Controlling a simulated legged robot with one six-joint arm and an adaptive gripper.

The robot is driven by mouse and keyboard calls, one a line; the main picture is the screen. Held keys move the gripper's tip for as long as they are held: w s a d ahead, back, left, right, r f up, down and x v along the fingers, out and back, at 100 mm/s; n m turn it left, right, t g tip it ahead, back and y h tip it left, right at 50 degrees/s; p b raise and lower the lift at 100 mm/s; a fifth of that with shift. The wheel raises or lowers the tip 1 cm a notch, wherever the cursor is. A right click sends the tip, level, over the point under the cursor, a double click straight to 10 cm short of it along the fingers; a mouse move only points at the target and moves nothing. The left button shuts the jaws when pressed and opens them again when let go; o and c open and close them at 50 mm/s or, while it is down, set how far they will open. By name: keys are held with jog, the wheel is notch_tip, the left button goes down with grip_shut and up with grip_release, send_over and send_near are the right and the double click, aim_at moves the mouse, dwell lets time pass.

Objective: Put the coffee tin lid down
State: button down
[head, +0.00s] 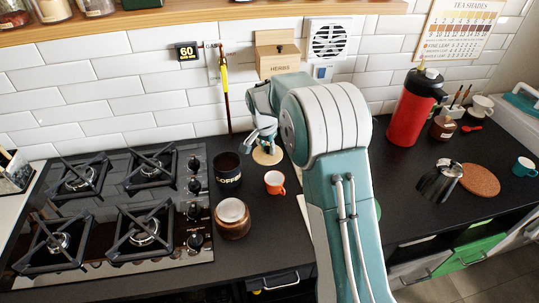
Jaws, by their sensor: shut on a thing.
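The coffee tin (228,172) is a dark open cylinder with pale lettering, standing upright on the black counter just right of the hob. My gripper (264,141) is at the back of the counter, right of the tin and behind the orange cup. It is shut on the coffee tin lid (268,157), a flat tan disc below the fingers. The lid is apart from the tin. I cannot tell whether it touches the counter. My arm hides part of the counter to the right of the lid.
An orange cup (275,183) stands just in front of the lid. A brown pot (232,218) is in front of the tin, beside the gas hob (122,263). A red flask (411,112), metal jug (440,183) and cork mat (481,180) stand right of my arm.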

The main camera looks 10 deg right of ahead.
jog(key=w+d+f, duration=0.2)
jog(key=w, duration=0.1)
jog(key=shift+w+d, duration=0.1)
jog(key=shift+d, duration=0.1)
jog(key=w+f, duration=0.1)
jog(key=f, duration=0.1)
jog(key=w+f, duration=0.2)
jog(key=shift+w+d+f, duration=0.15)
jog(key=shift+w, duration=0.15)
jog(key=shift+w+a+f, duration=0.2)
jog(key=shift+w+f, duration=0.1)
jog(key=shift+f, duration=0.1)
jog(key=shift+d+f, duration=0.15)
jog(key=shift+f, duration=0.5)
jog(key=shift+d+f, duration=0.15)
jog(key=shift+f, duration=0.45)
jog(key=shift+d+f, duration=0.2)
jog(key=shift+f, duration=0.1)
jog(key=c, duration=0.5)
grip_release()
jog(key=shift+a+f, duration=0.1)
jog(key=shift+a, duration=0.25)
jog(key=shift+c, duration=0.2)
